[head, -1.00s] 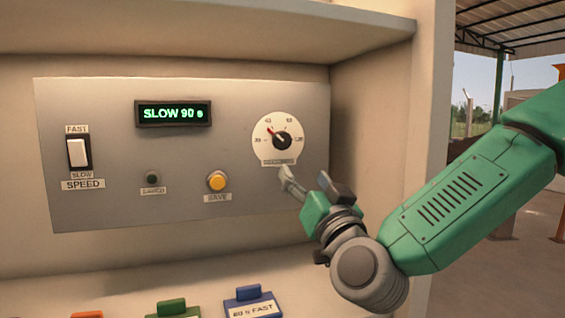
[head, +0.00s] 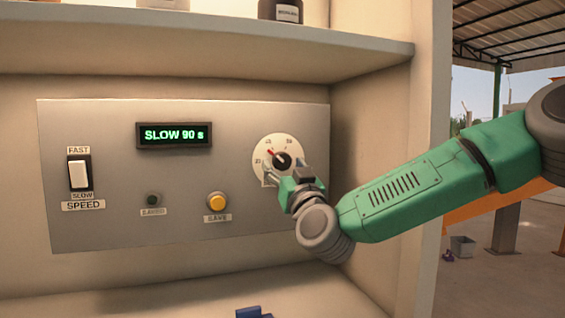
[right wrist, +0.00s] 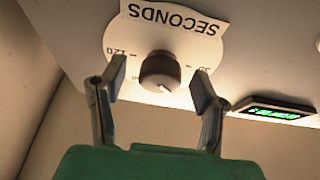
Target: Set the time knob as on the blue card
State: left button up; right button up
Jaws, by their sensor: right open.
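The time knob (head: 282,160) is dark, on a round white dial (head: 262,151) on the grey panel. In the head view my right gripper (head: 285,177) covers the dial's lower part. Only the blue card's top tab (head: 252,313) shows at the bottom edge; its text is out of view.
The display (head: 174,135) reads SLOW 90 s. A white speed switch (head: 78,174), a dark round lamp or button (head: 152,199) and a yellow save button (head: 217,201) sit on the panel. A shelf (head: 200,55) overhangs it. A side wall (head: 368,150) stands at right.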

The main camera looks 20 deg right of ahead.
jog(key=shift+w+r, duration=0.2)
jog(key=shift+w, duration=0.25)
jog(key=c, duration=1.2)
jog(key=shift+o, duration=0.3)
jog(key=shift+a+f+m+h+b, duration=0.15)
jog(key=shift+m+h+b, duration=0.65)
jog(key=shift+m, duration=0.8)
jog(key=shift+m+h, duration=0.6)
jog(key=shift+m, duration=0.5)
jog(key=shift+r, duration=0.2)
jog(key=o, duration=1.1)
jog(key=shift+o, duration=0.2)
